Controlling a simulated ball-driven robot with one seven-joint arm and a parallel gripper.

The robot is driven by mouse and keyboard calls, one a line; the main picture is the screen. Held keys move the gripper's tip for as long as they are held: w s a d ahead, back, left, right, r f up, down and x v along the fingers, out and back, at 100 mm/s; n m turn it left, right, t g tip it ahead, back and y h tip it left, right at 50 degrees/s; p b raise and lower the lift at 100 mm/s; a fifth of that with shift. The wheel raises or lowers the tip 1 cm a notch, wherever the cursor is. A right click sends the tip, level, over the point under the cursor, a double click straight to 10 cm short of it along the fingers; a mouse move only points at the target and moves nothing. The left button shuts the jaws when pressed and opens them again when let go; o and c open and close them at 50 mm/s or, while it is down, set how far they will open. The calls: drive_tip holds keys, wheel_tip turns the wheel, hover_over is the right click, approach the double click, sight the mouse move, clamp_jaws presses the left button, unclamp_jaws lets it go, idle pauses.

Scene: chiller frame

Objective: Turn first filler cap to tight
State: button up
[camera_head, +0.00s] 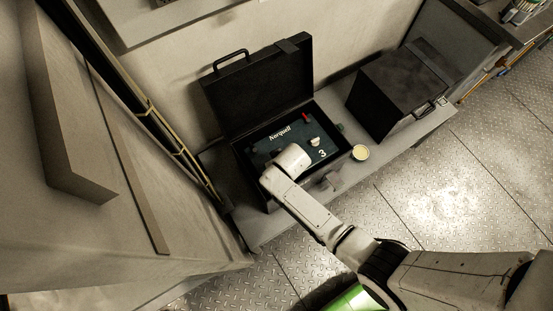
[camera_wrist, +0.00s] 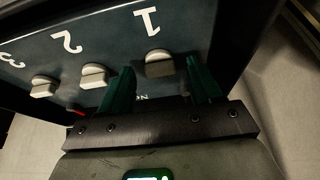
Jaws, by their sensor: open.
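The first filler cap (camera_wrist: 160,64) is a pale ribbed knob beside the number 1 on a dark panel (camera_wrist: 100,45). My gripper (camera_wrist: 161,82) is open, with one green finger on each side of this cap. I cannot tell whether either finger touches it. The second cap (camera_wrist: 95,76) and third cap (camera_wrist: 43,87) sit in a row to the left in the wrist view. In the head view the panel (camera_head: 262,151) lies inside an open black case, and the third cap (camera_head: 315,141) shows. My wrist hides the first two caps there.
The case's raised lid (camera_head: 262,85) stands behind the panel. A dark box (camera_head: 400,88) and a round pale-yellow item (camera_head: 360,153) are on the grey bench (camera_head: 290,222). A small red part (camera_head: 306,117) is on the panel. A wall with pipes is at the left.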

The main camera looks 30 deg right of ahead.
drive_tip(key=shift+r, duration=0.1)
drive_tip(key=p+v, duration=0.1)
drive_tip(key=v, duration=0.9)
drive_tip(key=shift+s+r, duration=0.25)
drive_tip(key=s+d+r+g, duration=0.1)
drive_tip(key=s+d+r, duration=0.3)
drive_tip(key=s, duration=0.5)
drive_tip(key=s+d+r+g, duration=0.2)
drive_tip(key=s+d+r, duration=0.1)
drive_tip(key=s+r, duration=0.4)
drive_tip(key=shift+s+d+r, duration=0.2)
drive_tip(key=shift+s+d, duration=0.15)
drive_tip(key=shift+s, duration=0.8)
drive_tip(key=shift+c, duration=0.4)
